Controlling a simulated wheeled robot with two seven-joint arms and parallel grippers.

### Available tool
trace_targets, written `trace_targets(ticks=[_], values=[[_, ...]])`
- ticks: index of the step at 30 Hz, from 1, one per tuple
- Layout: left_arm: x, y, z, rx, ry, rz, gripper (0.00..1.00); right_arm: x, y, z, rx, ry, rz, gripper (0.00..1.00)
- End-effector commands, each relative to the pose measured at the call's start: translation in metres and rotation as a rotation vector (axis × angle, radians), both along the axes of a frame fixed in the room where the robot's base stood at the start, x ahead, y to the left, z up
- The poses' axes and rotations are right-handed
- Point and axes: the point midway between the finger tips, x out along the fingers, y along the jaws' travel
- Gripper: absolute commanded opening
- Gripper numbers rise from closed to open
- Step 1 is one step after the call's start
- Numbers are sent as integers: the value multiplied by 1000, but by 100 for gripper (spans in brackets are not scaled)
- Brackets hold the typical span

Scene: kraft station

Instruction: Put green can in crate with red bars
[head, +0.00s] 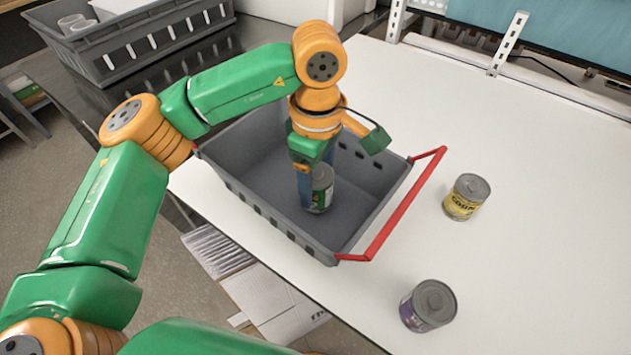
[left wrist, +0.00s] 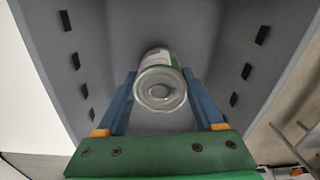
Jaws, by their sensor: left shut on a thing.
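The green can (head: 322,188) is upright inside the grey crate with red bars (head: 246,190), near its middle. My left gripper (head: 310,190) reaches down into the crate and is shut on the can, with a blue finger on either side. In the left wrist view the can's metal lid (left wrist: 160,90) sits between the two blue fingers (left wrist: 160,100), and a strip of green label shows behind it. Whether the can's base touches the crate floor is hard to tell. My right gripper is not in view.
A yellow can (head: 466,197) and a purple can (head: 428,306) stand on the white table (head: 540,230), right of the crate. Another grey crate (head: 140,45) holding white items stands at the upper left. A metal rack (head: 508,45) edges the back. The table's right side is clear.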

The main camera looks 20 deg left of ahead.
Motion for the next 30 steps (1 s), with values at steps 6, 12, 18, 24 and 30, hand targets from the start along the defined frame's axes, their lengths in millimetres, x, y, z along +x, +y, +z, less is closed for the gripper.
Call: trace_targets(ticks=[6, 12, 18, 24, 30], values=[[0, 0, -11, -1, -2, -1, 4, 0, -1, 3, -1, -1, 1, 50], [0, 0, -15, -1, -2, -1, 4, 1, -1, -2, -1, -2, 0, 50], [0, 0, -14, -1, -1, -1, 99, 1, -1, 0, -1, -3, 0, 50], [0, 0, -13, -1, -1, -2, 99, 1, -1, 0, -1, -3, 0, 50], [1, -1, 11, -2, -5, 0, 99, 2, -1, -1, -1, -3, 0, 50]])
